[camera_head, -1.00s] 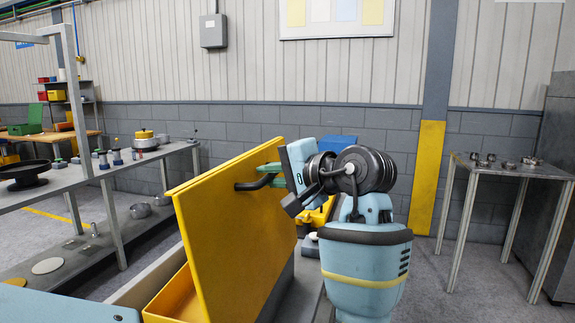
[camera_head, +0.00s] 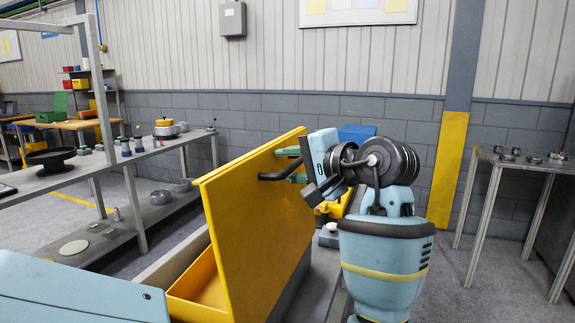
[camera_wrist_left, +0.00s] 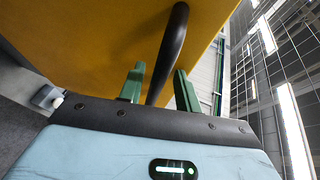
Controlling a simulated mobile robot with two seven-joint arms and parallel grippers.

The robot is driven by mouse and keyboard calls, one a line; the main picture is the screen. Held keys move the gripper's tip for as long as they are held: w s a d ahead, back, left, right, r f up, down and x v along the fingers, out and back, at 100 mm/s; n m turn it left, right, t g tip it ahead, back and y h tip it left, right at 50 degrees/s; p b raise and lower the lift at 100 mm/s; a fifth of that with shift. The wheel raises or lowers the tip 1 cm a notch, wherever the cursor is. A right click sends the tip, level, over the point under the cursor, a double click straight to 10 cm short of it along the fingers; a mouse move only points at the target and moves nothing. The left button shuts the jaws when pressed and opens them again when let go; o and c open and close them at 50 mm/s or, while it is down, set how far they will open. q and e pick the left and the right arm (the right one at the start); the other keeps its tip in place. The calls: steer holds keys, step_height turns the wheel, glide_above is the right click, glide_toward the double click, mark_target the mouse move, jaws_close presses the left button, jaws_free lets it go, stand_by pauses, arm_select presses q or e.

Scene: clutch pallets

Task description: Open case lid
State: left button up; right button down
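The yellow case lid (camera_head: 250,215) stands raised, steeply tilted, above the yellow case (camera_head: 195,283), whose inside shows at its lower left. A black bar handle (camera_head: 272,177) sits on the lid's upper part; it also shows in the left wrist view (camera_wrist_left: 176,45). My left gripper (camera_head: 293,165) is at the handle, right of the lid in the head view. In the left wrist view, its two green fingers (camera_wrist_left: 159,88) are apart, with the handle's bar between them and gaps at both sides. My right gripper is not in view.
A grey bench (camera_head: 120,158) with pots and small parts stands at the left. A metal table (camera_head: 525,164) with small round parts stands at the right. Yellow and blue items lie partly hidden behind my left arm. Open floor lies at the right.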

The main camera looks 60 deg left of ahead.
arm_select(q)
steer(key=v, duration=0.6)
steer(key=shift+w, duration=0.15)
steer(key=shift+d+r, duration=0.3)
steer(key=shift+d, duration=0.1)
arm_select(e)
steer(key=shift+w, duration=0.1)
arm_select(q)
steer(key=f+p+v, duration=0.2)
steer(key=v, duration=0.7)
steer(key=shift+d+r, duration=0.15)
steer(key=shift+r, duration=0.3)
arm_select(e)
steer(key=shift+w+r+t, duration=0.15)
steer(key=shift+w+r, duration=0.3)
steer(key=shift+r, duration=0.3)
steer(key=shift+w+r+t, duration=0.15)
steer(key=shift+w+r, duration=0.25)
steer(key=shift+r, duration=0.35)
